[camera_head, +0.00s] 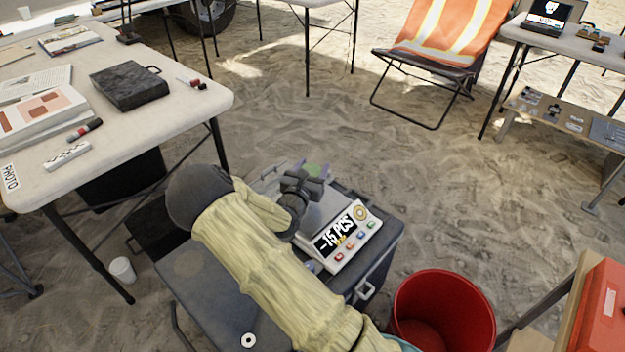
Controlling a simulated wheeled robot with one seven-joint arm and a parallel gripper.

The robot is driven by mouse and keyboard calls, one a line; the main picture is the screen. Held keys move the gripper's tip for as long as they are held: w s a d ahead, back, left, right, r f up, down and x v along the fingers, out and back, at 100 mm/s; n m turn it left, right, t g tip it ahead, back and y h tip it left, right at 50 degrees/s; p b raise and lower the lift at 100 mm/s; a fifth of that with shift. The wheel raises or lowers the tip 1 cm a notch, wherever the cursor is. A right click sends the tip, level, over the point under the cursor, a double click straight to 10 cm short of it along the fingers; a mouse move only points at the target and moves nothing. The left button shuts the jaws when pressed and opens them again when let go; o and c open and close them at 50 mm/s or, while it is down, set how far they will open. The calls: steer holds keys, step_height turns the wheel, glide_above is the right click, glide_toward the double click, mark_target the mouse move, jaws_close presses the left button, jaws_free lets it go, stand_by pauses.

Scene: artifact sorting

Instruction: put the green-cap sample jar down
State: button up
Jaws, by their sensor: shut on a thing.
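My gripper (304,182) is over the back part of a digital scale (345,240) on a dark grey case. It is shut on the sample jar (319,170), of which only a small green and purplish patch shows just beyond the fingers. The rest of the jar is hidden behind the gripper. I cannot tell whether the jar touches the scale's plate (323,214). The scale's display reads -15 PCS.
The case (205,290) carries the scale, with my sleeved arm across it. A red bucket (443,312) stands at its right. A table (190,115) with books and a black box is at the left. A folding chair (440,45) stands on open sand behind.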

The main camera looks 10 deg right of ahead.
steer(key=shift+f+b, duration=0.75)
steer(key=shift+f, duration=1.1)
steer(key=shift+f, duration=0.1)
steer(key=o, duration=1.1)
steer(key=shift+c, duration=0.2)
steer(key=shift+a, duration=0.1)
steer(key=shift+s+a, duration=0.25)
steer(key=shift+s, duration=0.1)
steer(key=p+v, duration=0.2)
steer(key=v, duration=0.9)
steer(key=shift+p, duration=0.4)
